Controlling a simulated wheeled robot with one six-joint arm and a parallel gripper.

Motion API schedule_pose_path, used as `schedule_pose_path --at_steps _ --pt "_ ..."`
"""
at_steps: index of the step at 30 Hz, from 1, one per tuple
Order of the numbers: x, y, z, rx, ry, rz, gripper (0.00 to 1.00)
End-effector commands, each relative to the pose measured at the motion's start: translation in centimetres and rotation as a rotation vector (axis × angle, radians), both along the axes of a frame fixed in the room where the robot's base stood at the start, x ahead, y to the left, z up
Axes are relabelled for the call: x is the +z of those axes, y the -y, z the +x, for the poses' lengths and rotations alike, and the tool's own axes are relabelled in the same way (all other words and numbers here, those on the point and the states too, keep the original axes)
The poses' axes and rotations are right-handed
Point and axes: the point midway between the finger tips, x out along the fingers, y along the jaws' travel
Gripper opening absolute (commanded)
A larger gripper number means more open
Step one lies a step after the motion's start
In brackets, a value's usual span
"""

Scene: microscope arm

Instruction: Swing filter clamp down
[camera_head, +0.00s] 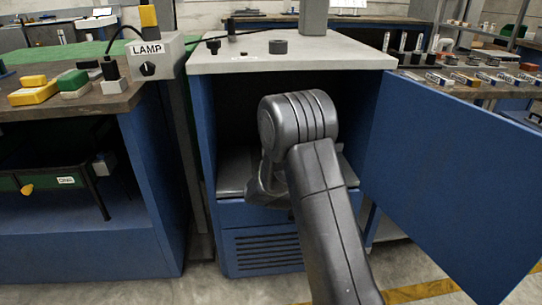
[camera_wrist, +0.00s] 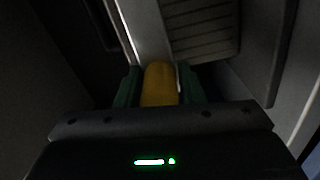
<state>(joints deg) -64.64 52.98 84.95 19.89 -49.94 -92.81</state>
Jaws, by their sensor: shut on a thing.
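In the wrist view, my gripper (camera_wrist: 158,85) has its two green fingers on either side of a yellow handle (camera_wrist: 159,82) and is shut on it. The handle sits at the end of a pale grey bar (camera_wrist: 146,32), which looks like the filter clamp. The bar runs away from the gripper. In the head view, my arm reaches into the open blue cabinet, and the arm hides the fingers, the handle and the clamp.
A slatted grey panel (camera_wrist: 200,28) lies beside the bar in the dark interior. The blue cabinet door (camera_head: 450,170) stands open on the right. A grey worktop (camera_head: 300,58) lies above the opening. A lamp box (camera_head: 157,56) and a bench (camera_head: 70,108) are on the left.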

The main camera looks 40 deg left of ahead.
Motion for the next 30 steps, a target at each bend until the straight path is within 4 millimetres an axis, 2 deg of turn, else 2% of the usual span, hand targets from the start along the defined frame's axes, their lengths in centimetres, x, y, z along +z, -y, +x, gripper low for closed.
schedule_pose_path --at_steps 1,3,12,17,30 --pt "-0.6 0.1 -0.1 0.0 -0.009 -0.009 0.39" --pt "-0.6 0.1 -0.1 0.0 -0.009 -0.009 0.5" --pt "-0.3 0.1 -0.1 -0.001 -0.005 -0.005 0.5" --pt "-0.2 0.9 -0.8 0.0 -0.005 -0.005 0.5" --pt "-0.3 7.6 -6.6 0.001 -0.007 -0.008 0.5"
